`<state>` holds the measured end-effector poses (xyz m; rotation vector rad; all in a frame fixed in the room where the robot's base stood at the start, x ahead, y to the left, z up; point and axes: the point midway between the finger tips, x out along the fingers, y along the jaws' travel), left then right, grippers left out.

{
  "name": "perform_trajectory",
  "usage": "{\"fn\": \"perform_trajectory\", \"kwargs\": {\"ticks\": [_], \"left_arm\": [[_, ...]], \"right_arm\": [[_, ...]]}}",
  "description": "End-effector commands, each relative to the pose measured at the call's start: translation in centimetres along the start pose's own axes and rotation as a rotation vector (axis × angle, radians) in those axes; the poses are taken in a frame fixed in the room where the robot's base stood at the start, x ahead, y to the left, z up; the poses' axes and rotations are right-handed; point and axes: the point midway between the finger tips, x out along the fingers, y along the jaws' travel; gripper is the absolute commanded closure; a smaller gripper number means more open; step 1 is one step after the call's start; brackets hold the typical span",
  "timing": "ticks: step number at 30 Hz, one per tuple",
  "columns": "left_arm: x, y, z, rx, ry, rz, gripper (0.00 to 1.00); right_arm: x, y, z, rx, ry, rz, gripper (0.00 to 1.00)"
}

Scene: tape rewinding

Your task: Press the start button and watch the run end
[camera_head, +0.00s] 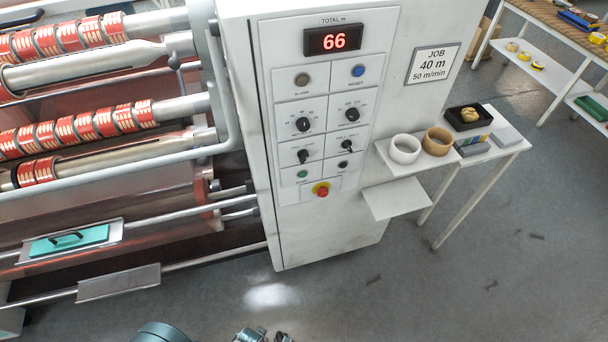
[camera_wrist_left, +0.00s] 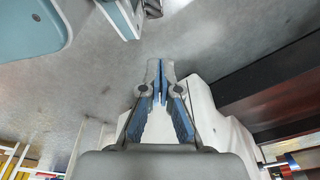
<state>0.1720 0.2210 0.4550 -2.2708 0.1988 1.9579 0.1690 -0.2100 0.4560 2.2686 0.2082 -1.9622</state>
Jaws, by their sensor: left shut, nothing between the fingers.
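The white control panel (camera_head: 390,50) stands in the middle of the head view. Its red display (camera_head: 333,40), labelled "TOTAL m", reads 66. A small green button (camera_head: 303,174) sits low on the panel, its label too small to read. A red mushroom button (camera_head: 321,189) on yellow is just below it to the right. A blue button (camera_head: 358,71) and a dull amber lamp (camera_head: 302,80) are under the display. My left gripper (camera_wrist_left: 160,72) is shut and empty in the left wrist view, its fingertips apart from the panel buttons. My right gripper is not visible.
A job card (camera_head: 433,65) reads 40 m, 50 m/min. A side shelf (camera_head: 470,150) holds a white roll (camera_head: 404,149) and a brown roll (camera_head: 437,141). Machine shafts with red printed rolls (camera_head: 45,41) fill the left. Grey floor (camera_head: 440,290) is open at lower right.

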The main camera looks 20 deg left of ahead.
Motion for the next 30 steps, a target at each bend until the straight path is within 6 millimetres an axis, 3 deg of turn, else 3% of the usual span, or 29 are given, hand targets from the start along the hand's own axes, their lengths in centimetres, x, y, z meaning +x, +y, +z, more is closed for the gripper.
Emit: {"fn": "perform_trajectory", "kwargs": {"ticks": [2,5,8,11,17,21,25,30], "left_arm": [[0.0,0.3,-0.2,-0.003,0.005,0.005,1.00],[-0.6,0.2,-2.1,-0.031,0.052,-0.006,1.00],[-2.1,-0.3,-6.2,-0.095,0.155,-0.029,1.00],[-4.7,-0.9,-12.0,-0.192,0.312,-0.040,1.00],[-12.8,-1.8,-23.7,-0.400,0.670,0.025,1.00],[-19.9,-1.8,-30.4,-0.524,0.909,0.140,1.00],[-27.3,-1.1,-35.4,-0.610,1.110,0.292,1.00],[-35.5,0.3,-39.1,-0.668,1.291,0.495,1.00]], "right_arm": [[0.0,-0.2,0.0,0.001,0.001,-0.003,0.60],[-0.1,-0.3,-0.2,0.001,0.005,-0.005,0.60],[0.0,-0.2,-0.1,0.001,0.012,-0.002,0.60],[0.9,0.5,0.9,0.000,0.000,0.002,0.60],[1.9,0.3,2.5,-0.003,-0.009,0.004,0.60],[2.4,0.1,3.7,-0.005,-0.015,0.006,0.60],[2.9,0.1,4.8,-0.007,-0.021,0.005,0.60],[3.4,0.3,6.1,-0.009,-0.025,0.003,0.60]]}}
